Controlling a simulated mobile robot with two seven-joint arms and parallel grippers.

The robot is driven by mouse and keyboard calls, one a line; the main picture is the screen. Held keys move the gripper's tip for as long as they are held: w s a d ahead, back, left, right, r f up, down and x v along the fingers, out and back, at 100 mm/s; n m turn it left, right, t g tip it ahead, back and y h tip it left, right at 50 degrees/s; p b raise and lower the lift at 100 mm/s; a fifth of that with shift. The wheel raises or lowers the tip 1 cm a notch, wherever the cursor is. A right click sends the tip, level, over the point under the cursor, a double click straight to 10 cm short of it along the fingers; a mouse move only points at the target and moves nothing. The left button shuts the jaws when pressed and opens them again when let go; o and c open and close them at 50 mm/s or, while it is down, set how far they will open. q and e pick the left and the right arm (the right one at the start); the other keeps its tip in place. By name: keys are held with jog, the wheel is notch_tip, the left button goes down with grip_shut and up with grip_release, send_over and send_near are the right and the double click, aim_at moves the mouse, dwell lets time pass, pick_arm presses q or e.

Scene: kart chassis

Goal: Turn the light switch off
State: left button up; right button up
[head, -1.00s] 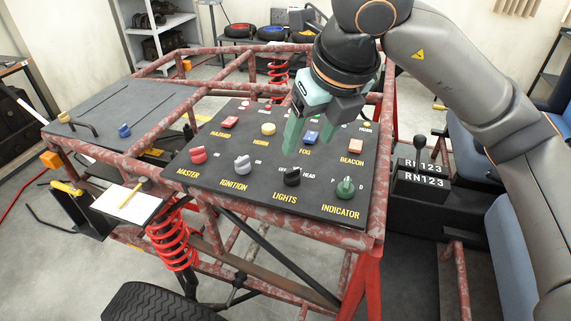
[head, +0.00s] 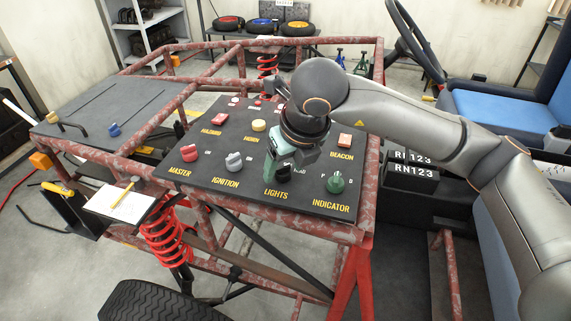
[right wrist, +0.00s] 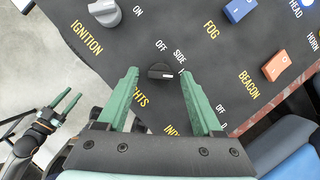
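The black lights knob (right wrist: 161,71) sits on the dark control panel (head: 205,160), above the LIGHTS label. In the right wrist view it stands between the two green fingers of my right gripper (right wrist: 160,75), which are apart with a gap on both sides of it. Printed OFF and SIDE words show near the knob. In the head view my right gripper (head: 276,172) is over the lights knob (head: 283,172) and partly hides it. My left gripper (right wrist: 68,104) shows at the left of the right wrist view, low beside the panel, with its green fingers apart. It is not in the head view.
The grey ignition knob (head: 233,161) is left of the lights knob and the green indicator knob (head: 336,182) is right of it. The orange beacon button (head: 345,140) and yellow horn button (head: 259,125) lie farther back. A red tube frame (head: 300,225) surrounds the panel.

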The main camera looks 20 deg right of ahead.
grip_shut()
dwell(0.3)
